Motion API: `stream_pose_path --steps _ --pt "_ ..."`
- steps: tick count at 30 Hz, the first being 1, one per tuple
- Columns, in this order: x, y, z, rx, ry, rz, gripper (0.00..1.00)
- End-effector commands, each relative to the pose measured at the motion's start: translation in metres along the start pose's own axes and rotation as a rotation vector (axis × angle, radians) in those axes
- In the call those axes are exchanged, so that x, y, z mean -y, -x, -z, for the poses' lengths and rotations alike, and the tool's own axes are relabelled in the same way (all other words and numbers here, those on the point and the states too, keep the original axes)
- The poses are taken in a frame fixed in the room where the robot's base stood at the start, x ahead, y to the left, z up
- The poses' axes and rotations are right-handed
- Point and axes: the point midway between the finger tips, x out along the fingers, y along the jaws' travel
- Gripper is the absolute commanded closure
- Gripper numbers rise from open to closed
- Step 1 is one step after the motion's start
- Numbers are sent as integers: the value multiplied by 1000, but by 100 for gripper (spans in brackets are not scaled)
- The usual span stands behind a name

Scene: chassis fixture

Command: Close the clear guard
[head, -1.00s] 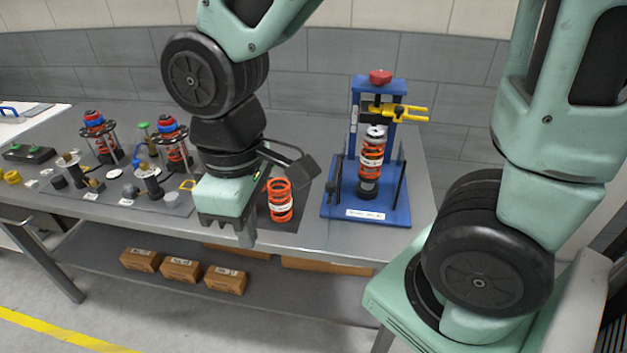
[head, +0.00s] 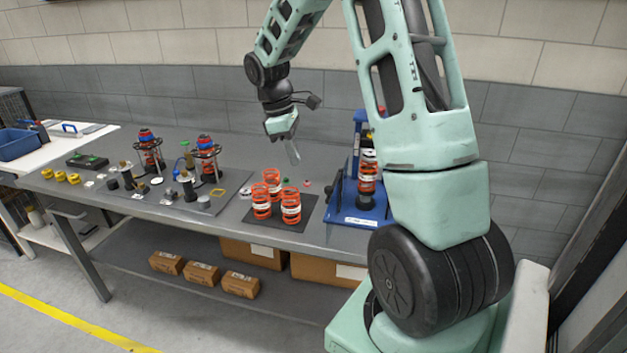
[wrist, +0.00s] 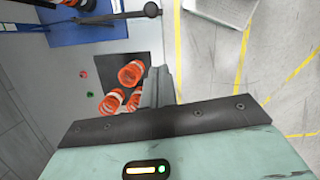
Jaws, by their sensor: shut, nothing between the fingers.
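The blue press fixture (head: 348,216) stands at the right end of the bench, partly hidden behind my arm in the head view. An orange spring (head: 367,182) stands upright in it. A dark upright bar (head: 337,190) at its left side looks like part of the clear guard. The clear panel itself is hard to make out, so I cannot tell its angle. In the wrist view the blue base (wrist: 88,32) is at top left, with a black bar and round knob (wrist: 150,9) beside it. My gripper (head: 294,158) is shut and empty, above the bench left of the fixture, apart from it.
Several orange springs (head: 290,208) stand on a dark mat left of the fixture, below my gripper. Two spring assemblies (head: 207,160) and small parts stand farther left. Cardboard boxes (head: 240,285) lie on the lower shelf.

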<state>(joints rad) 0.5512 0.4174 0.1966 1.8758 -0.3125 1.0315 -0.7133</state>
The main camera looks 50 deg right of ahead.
Motion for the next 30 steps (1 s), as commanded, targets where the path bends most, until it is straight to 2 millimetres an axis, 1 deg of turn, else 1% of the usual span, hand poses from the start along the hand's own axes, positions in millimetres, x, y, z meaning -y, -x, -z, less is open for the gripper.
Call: stream_pose_path --steps 3,10,12,15,18,22,30 --pt "1 -24 -1 2 1 6 100" --pt "2 -70 -1 1 2 6 100" --pt "1 -69 -15 0 -2 2 100" --pt "1 -74 -26 -1 -2 2 100" --pt "1 -78 -34 -1 -1 1 100" --pt "1 -81 -38 -2 -1 1 100" --pt "1 -81 -38 -2 0 0 100"
